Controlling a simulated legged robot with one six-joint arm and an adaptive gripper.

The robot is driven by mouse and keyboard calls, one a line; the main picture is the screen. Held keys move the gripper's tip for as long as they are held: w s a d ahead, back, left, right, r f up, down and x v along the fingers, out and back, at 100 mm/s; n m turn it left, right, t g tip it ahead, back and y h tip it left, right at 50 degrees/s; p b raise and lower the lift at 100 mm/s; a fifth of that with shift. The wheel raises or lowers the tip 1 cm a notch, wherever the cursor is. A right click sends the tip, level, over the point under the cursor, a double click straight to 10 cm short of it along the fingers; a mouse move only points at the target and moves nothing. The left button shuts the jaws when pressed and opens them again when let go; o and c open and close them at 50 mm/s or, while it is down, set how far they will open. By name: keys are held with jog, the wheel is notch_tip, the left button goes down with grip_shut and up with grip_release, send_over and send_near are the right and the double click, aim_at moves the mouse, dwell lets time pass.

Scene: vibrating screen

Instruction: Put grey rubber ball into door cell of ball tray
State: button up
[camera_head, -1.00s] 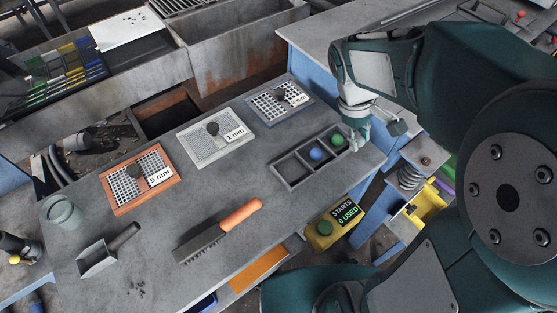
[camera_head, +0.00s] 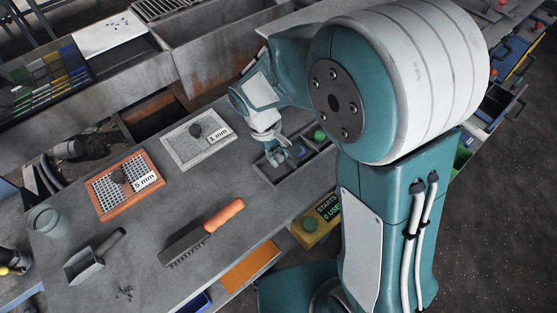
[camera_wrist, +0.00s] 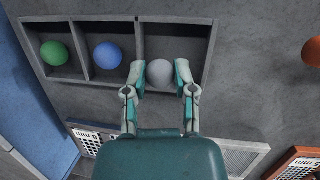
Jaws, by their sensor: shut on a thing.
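The grey rubber ball (camera_wrist: 159,73) is between the fingertips of my gripper (camera_wrist: 160,72) in the wrist view. My gripper is shut on it. The ball tray (camera_wrist: 139,38) has three cells in a row. A green ball (camera_wrist: 54,53) is in the left cell and a blue ball (camera_wrist: 107,56) in the middle cell. The held ball overlaps the lower part of the right cell, where I see no other ball. Its height above the floor of the cell is hard to tell. In the head view my gripper (camera_head: 277,154) is at the tray's left end.
The 1 mm screen (camera_head: 182,148) and the orange-framed 5 mm screen (camera_head: 105,200) lie left of the tray. A brush with an orange handle (camera_head: 222,215), a scoop (camera_head: 88,262) and a cup (camera_head: 46,222) are on the bench.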

aim_at(278, 171)
jog(key=f, duration=0.1)
jog(key=a+f, duration=0.1)
jog(key=f, duration=0.1)
jog(key=shift+a+f, duration=0.1)
jog(key=shift+a, duration=0.3)
jog(key=shift+d+f, duration=0.25)
jog(key=shift+d, duration=0.4)
jog(key=shift+a+f, duration=0.25)
jog(key=shift+f, duration=0.05)
jog(key=o, duration=0.5)
jog(key=shift+a, duration=0.2)
jog(key=shift+c, duration=0.2)
jog(key=shift+d, duration=0.3)
